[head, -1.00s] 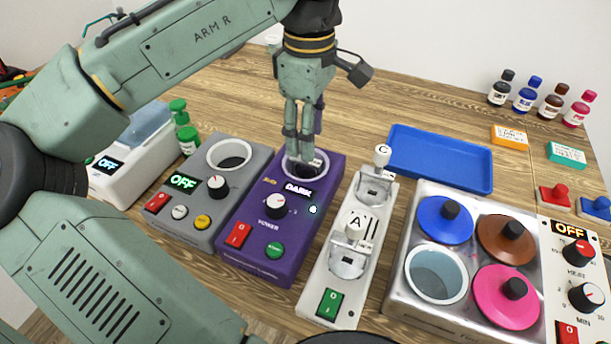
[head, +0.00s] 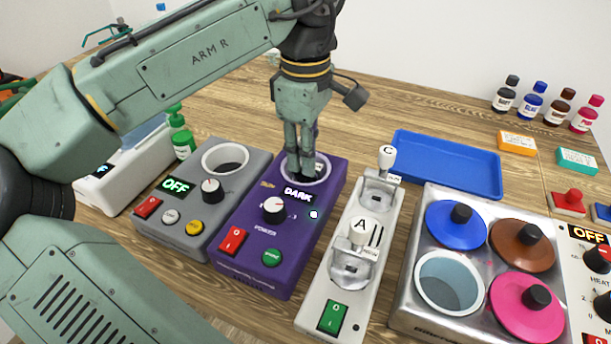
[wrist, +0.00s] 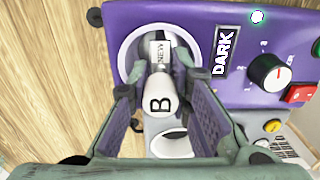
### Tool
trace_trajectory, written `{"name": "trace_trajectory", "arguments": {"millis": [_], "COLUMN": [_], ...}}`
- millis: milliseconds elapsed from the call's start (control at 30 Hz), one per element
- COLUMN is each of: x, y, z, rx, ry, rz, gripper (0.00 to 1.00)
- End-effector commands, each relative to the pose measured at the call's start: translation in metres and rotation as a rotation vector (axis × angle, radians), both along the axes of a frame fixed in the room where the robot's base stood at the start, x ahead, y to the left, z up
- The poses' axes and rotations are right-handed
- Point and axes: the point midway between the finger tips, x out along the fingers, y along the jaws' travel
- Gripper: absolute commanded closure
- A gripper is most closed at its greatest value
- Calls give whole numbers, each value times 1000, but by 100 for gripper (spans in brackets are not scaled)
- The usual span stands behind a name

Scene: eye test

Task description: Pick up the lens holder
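The lens holder, with a white knob marked B (wrist: 160,98) and a small label tab, sits in the round white-rimmed well (wrist: 126,55) of the purple device (head: 258,232). The device's display reads DARK. My gripper (head: 301,172) points down into the well, and its fingers hide most of the holder in the head view. In the wrist view my gripper (wrist: 160,75) is open, with one finger on each side of the knob. Narrow gaps seem to show between fingers and knob. Other holders, marked A (head: 361,232) and C (head: 386,158), stand in the white rack (head: 342,285).
A grey device (head: 190,222) with an open cup and OFF display stands left of the purple one. A blue tray (head: 450,165) lies behind the rack. A metal bath (head: 420,322) with coloured lids is at right. Several bottles (head: 531,103) stand behind.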

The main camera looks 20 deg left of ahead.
Motion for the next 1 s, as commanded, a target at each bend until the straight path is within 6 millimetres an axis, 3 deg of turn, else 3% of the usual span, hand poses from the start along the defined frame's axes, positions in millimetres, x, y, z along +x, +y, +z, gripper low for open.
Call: {"name": "trace_trajectory", "arguments": {"millis": [233, 733, 867, 1000], "x": [0, 0, 0, 0], "y": [0, 0, 0, 0], "z": [0, 1, 11, 33], "rx": [0, 0, -1, -2], "ry": [0, 0, 0, -1], "rz": [0, 0, 0, 0], "gripper": [100, 100, 100, 100]}}
